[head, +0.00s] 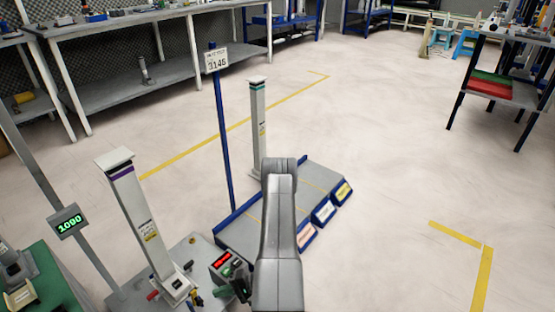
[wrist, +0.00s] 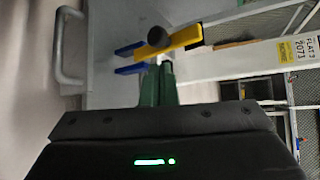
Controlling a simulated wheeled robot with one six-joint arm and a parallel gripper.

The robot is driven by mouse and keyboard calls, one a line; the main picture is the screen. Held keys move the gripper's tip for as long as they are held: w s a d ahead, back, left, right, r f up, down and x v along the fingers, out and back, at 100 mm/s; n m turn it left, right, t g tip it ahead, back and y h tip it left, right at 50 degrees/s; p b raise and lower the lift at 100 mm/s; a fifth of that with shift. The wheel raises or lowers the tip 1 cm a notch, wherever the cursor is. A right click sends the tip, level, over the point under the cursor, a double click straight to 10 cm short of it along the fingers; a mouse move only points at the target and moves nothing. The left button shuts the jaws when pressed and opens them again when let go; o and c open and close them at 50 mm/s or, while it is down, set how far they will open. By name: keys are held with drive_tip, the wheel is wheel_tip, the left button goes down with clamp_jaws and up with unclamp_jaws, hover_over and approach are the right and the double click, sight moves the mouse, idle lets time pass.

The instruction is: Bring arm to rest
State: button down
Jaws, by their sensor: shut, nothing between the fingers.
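My gripper (wrist: 158,72) shows in the wrist view with its two green fingers together and nothing between them. The fingertips point at a spot just below a yellow bar (wrist: 185,40) with a dark round knob, close to a blue bar (wrist: 128,69); I cannot tell whether they touch. In the head view my grey arm reaches forward over the lower middle, beside a grey platform (head: 236,238) with a blue edge. A dark part at its lower left seems to be my gripper, partly hidden by the arm.
A white post with a purple band (head: 137,212) and another with a teal band (head: 258,125) stand near my arm. A blue pole (head: 222,145) carries a sign. Workbenches line the upper left; a table (head: 502,92) stands upper right. The floor (head: 395,140) right of the platform is clear.

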drive_tip(key=shift+m+h, duration=0.5)
drive_tip(key=shift+h, duration=0.2)
drive_tip(key=shift+a+f, duration=0.15)
drive_tip(key=shift+a, duration=1.25)
drive_tip(key=shift+a+f, duration=0.15)
drive_tip(key=shift+a, duration=1.2)
